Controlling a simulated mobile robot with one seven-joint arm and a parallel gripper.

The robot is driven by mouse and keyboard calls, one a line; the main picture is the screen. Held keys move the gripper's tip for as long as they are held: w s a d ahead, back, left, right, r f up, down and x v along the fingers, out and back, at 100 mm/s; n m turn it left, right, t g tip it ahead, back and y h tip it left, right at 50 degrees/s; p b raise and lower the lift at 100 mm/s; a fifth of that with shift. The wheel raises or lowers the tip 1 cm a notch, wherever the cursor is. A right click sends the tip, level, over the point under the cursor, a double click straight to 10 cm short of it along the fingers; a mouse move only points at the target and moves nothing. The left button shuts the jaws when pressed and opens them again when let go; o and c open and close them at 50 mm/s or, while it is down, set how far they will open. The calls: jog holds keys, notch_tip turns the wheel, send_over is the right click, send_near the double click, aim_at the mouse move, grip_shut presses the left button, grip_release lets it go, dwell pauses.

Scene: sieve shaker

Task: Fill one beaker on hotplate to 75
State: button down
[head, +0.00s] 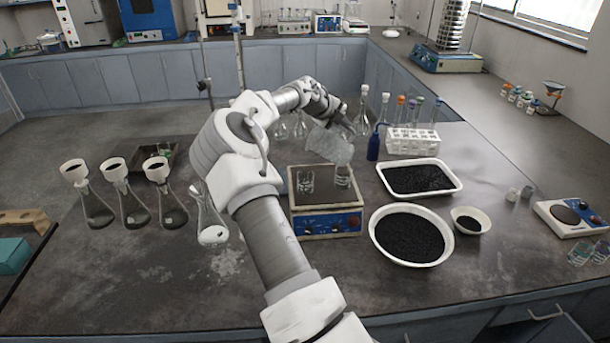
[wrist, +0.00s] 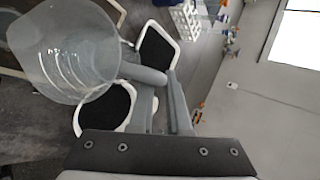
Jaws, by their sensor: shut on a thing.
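A hotplate (head: 326,225) with a blue front panel stands mid-bench in the head view. Two small clear beakers stand on it, a left beaker (head: 305,183) and a right beaker (head: 343,176). My gripper (head: 346,126) is shut on a large clear pitcher (head: 328,145) and holds it tilted just above the hotplate, close over the right beaker. In the wrist view my gripper (wrist: 163,88) is at the side of the pitcher (wrist: 62,52), whose ring markings show. The exact grip point and the liquid levels are too unclear to tell.
A white tray (head: 451,188) and a round bowl (head: 377,238) of black grains stand right of the hotplate. A blue bottle (head: 373,147) and a white rack (head: 412,148) stand behind. Several flasks with funnels stand left, one flask (head: 207,222) near my arm.

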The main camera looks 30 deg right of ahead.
jog(key=shift+a+r+h, duration=0.2)
jog(key=shift+r+h, duration=0.1)
jog(key=shift+h, duration=0.1)
dwell(0.9)
jog(key=shift+w+a+f+n+h+b, duration=0.2)
jog(key=shift+a+f+n+h+b, duration=0.1)
jog(key=shift+a+f+h+b, duration=0.15)
dwell(2.8)
jog(key=shift+s+d+r+y+p, duration=0.1)
jog(key=shift+d+r+y+p, duration=0.25)
jog(key=shift+r+p, duration=0.15)
jog(key=shift+s+d+r+y+p, duration=0.1)
jog(key=shift+d+r+y+p, duration=0.1)
jog(key=shift+d+r+p, duration=0.3)
jog(key=shift+s+d+f+m+y, duration=0.25)
jog(key=shift+d+f+y, duration=0.2)
jog(key=shift+y, duration=0.15)
jog(key=shift+s+d+f+m+y, duration=0.15)
jog(key=shift+d+f+m+y, duration=0.2)
jog(key=shift+y, duration=0.25)
jog(key=shift+w+d+f+y+p, duration=0.1)
jog(key=shift+f+y+p, duration=0.25)
jog(key=shift+y, duration=0.05)
jog(key=shift+f, duration=0.2)
jog(key=s+d+f+m+t+y+p, duration=0.1)
jog(key=d+f+t+y+p, duration=0.1)
jog(key=d+f+y+p, duration=0.3)
jog(key=shift+s+d+y+p, duration=0.4)
jog(key=shift+d+y+p, duration=0.2)
jog(key=shift+y+p, duration=0.3)
